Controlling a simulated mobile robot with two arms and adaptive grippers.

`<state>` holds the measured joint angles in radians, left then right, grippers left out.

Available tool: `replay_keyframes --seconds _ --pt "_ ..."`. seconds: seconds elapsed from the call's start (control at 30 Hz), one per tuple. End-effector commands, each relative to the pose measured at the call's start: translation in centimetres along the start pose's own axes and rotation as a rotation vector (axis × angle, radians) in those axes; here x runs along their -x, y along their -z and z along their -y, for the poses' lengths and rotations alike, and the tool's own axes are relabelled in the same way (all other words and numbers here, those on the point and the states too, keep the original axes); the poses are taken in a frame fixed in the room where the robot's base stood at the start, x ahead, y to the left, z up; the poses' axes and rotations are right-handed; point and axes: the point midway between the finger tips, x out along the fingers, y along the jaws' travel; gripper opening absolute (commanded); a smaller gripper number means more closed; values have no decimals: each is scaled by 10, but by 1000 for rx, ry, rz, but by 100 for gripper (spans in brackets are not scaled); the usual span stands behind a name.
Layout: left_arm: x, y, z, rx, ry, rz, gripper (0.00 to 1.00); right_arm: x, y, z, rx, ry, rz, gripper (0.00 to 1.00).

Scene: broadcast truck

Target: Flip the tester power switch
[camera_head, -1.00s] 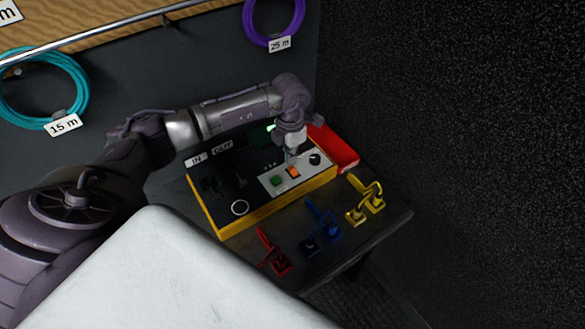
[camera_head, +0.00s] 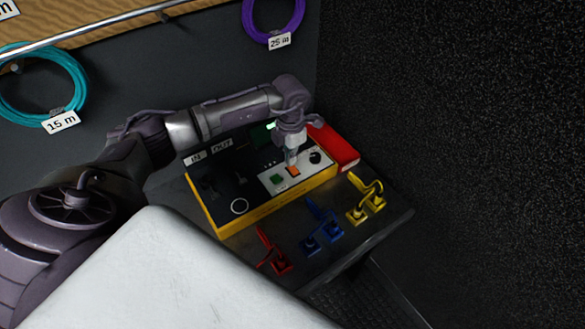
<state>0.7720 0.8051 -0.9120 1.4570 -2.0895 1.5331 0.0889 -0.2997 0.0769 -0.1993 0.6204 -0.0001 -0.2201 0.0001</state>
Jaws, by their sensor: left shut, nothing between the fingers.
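The tester is a black panel in a yellow case (camera_head: 262,212) on a dark shelf. On its light control plate sit an orange rocker switch (camera_head: 293,171), a green button (camera_head: 276,180) and a black knob (camera_head: 315,157). Which of them is the power switch carries no readable label here. My left gripper (camera_head: 291,160) is shut and empty, pointing down at the orange switch. Its tips are at or just above the switch; I cannot tell whether they touch. The gripper hides part of the panel and the green-lit screen (camera_head: 270,127). My right gripper is not in view.
Red (camera_head: 275,262), blue (camera_head: 322,238) and yellow (camera_head: 366,203) clamp-like pieces lie along the shelf's front. A red bin (camera_head: 340,150) stands behind the tester's right end. Teal (camera_head: 75,85) and purple (camera_head: 272,35) cable coils hang on the wall.

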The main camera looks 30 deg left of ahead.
Motion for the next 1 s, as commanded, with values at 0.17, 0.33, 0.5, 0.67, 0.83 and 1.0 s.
replay_keyframes --seconds 0.17,0.33,0.5,0.67,0.83,1.0 --pt "-3 0 0 0 0 0 0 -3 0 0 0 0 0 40" --pt "-6 0 0 0 0 0 0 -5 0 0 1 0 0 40" --pt "-9 0 0 0 0 0 0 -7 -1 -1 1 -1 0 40" --pt "-11 0 0 0 0 0 0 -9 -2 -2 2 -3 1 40" --pt "-14 0 0 0 0 0 0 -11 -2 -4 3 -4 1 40" --pt "-13 0 0 0 0 0 0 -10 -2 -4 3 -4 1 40"
